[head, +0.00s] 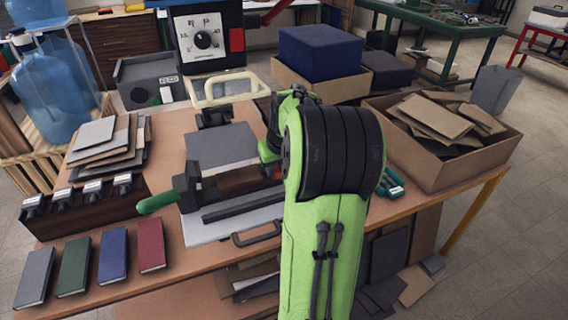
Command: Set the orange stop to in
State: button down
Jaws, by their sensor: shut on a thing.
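Only part of my gripper (271,140) shows, at the machine's right end beside the arm's black joint. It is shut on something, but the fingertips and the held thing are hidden. I cannot tell the stop's position.
Several coloured books (112,256) lie at the bench's front left, below a dark rack of stamps (85,207). Grey boards (101,145) are stacked behind. A carton of scraps (437,169) stands right.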

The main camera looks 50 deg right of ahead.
jog(key=c, duration=0.9)
grip_release()
jog(key=p+v, duration=0.5)
jog(key=v, duration=1)
jog(key=shift+s+a+r+p, duration=0.1)
jog(key=shift+s+r+p, duration=0.05)
jog(key=shift+r+p, duration=0.15)
